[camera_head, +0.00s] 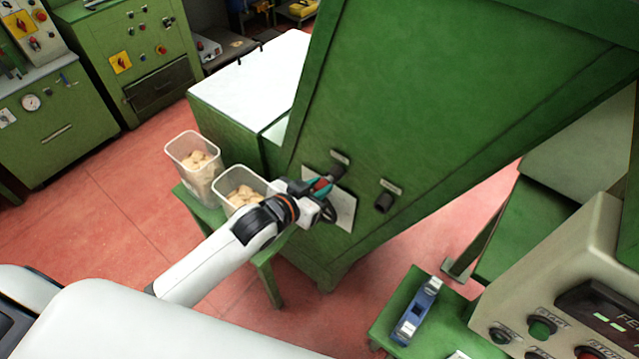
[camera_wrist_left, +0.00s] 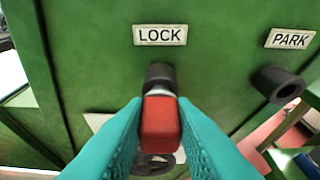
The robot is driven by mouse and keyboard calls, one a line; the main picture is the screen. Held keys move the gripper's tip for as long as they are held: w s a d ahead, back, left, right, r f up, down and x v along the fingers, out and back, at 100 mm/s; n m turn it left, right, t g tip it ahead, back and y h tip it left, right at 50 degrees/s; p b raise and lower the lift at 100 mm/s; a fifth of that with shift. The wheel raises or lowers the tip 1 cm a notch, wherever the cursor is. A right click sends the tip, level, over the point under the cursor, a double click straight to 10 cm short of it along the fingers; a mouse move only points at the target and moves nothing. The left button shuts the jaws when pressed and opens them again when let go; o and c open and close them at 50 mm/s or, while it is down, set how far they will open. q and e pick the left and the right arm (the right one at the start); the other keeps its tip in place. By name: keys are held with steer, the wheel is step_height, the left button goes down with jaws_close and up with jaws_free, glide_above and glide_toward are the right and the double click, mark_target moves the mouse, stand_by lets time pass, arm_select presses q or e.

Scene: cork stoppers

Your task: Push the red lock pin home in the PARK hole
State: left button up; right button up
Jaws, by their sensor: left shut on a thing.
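The red lock pin (camera_wrist_left: 160,125) is between the teal fingers of my left gripper (camera_wrist_left: 158,135), which is shut on it. A short pale shank shows beyond its red head, running to the dark LOCK socket (camera_wrist_left: 160,74) under the LOCK label; how deep it sits is hidden. The dark PARK socket (camera_wrist_left: 280,85), under the PARK label (camera_wrist_left: 290,39), is to the right with no pin visible in it. In the head view, my left gripper (camera_head: 322,186) is at the green machine's LOCK socket (camera_head: 338,172), and the PARK socket (camera_head: 384,202) is to its lower right. My right gripper is not visible.
A dark handwheel (camera_wrist_left: 150,164) on a pale plate is below the LOCK socket, partly hidden by the fingers. Two clear tubs of corks (camera_head: 241,192) stand left on a green stand. A blue tool (camera_head: 416,312) lies on a green stand at lower right, beside a control box (camera_head: 560,290).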

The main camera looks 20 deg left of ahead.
arm_select(q)
steer(key=shift+s, duration=0.1)
steer(key=shift+s+a+p, duration=0.3)
steer(key=shift+s, duration=0.45)
steer(key=shift+s+a+p, duration=0.25)
steer(key=shift+s+p, duration=0.1)
steer(key=shift+s, duration=0.4)
steer(key=shift+s+a+p, duration=0.3)
steer(key=shift+s, duration=0.45)
steer(key=s+p, duration=0.1)
steer(key=s, duration=0.1)
steer(key=s+a, duration=0.1)
steer(key=shift+s+a+p, duration=0.15)
steer(key=shift+s+p, duration=0.2)
steer(key=s+d+n+h+b, duration=0.2)
steer(key=d+n+h, duration=0.15)
steer(key=d, duration=0.25)
steer(key=s+d+n+h+b, duration=0.2)
steer(key=d+n+b, duration=0.1)
steer(key=d+n, duration=0.2)
steer(key=w+d, duration=0.2)
steer(key=w, duration=0.4)
steer(key=shift+d+f+g, duration=0.2)
steer(key=shift+f+g, duration=0.1)
